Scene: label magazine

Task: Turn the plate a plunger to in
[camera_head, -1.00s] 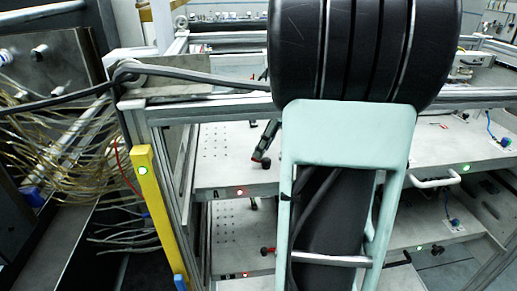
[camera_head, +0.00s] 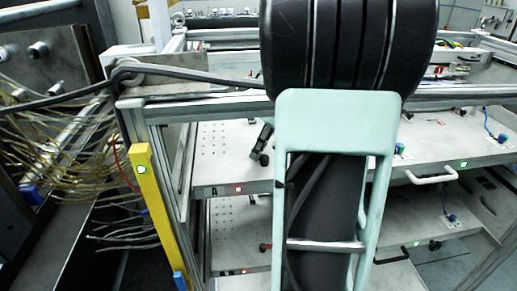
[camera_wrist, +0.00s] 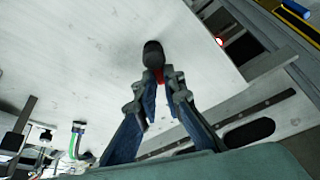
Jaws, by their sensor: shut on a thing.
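Plate A (camera_head: 215,150) is the upper grey plate, with an "A" and a red light (camera_head: 238,188) on its front edge. The plunger, a black knob (camera_wrist: 153,52) with a red collar, stands on the plate in the wrist view. My gripper (camera_wrist: 159,82) is shut on it at the collar, with the black end showing beyond the fingertips. My arm hides much of the plate's middle. I cannot tell the plunger's turn position.
A lower plate (camera_head: 232,225) has its own red-and-black plunger (camera_head: 265,247) and red light. A white handle (camera_head: 433,178) and green light are at the right. A yellow post (camera_head: 152,195) and loose wires are at the left. Frame bars run above the plates.

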